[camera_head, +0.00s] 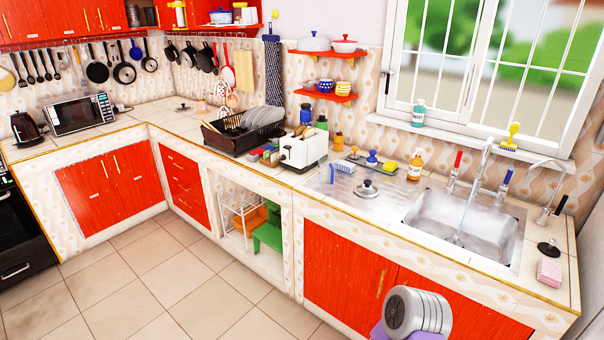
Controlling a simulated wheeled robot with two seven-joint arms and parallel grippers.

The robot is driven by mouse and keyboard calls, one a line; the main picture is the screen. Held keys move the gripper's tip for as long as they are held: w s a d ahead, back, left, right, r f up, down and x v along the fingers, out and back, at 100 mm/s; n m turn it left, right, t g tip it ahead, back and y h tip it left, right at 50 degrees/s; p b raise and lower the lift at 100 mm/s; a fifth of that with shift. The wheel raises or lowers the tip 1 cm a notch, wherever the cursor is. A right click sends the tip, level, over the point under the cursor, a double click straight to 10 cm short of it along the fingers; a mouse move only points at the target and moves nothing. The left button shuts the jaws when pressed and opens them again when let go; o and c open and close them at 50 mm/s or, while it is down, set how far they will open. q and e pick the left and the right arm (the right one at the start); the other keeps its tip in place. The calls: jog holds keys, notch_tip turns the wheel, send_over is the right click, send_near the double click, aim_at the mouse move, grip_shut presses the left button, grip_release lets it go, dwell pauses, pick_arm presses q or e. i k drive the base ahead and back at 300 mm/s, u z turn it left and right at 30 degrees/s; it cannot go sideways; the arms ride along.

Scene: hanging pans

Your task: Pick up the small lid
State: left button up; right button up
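A small round lid (367,190) with a dark knob lies on the metal drainboard to the left of the sink. Another round lid (183,107), which looks like glass with a knob, lies on the far counter near the corner. I cannot tell for sure which one is the small lid.
The sink (462,226) with its faucet is right of the near lid. A white toaster (302,150), a dish rack (243,130) and an orange soap bottle (415,167) stand close by.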

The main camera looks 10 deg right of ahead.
aim_at(367, 187)
jog(key=z, duration=0.1)
jog(key=i, duration=1.65)
jog(key=z, duration=0.65)
